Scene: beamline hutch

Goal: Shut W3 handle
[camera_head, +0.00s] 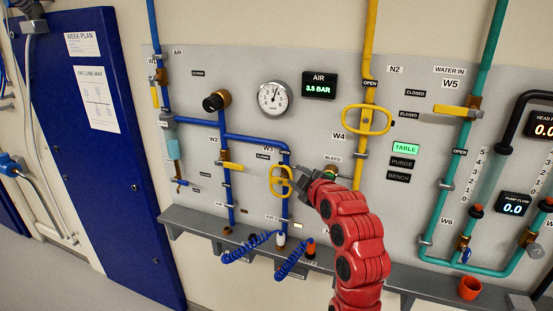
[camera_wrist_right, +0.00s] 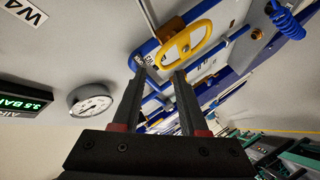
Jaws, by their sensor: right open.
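The W3 handle (camera_head: 281,181) is a yellow oval ring with a crossbar on a blue pipe, under the W3 label at the panel's middle. Its long side runs roughly along the pipe. In the right wrist view the handle (camera_wrist_right: 186,44) shows just beyond the fingertips. My right gripper (camera_head: 301,181) is just right of the handle, at the end of the red arm. In the right wrist view the gripper (camera_wrist_right: 160,74) has its two dark fingers apart with nothing between them. It is not clear whether a finger touches the ring. My left gripper is out of view.
A larger yellow W4 handle (camera_head: 366,120) sits up and right on a yellow pipe. A round gauge (camera_head: 273,97) and AIR display (camera_head: 319,86) are above. A grey ledge (camera_head: 195,222) with blue coiled hoses (camera_head: 246,247) runs below. A blue door (camera_head: 110,150) stands left.

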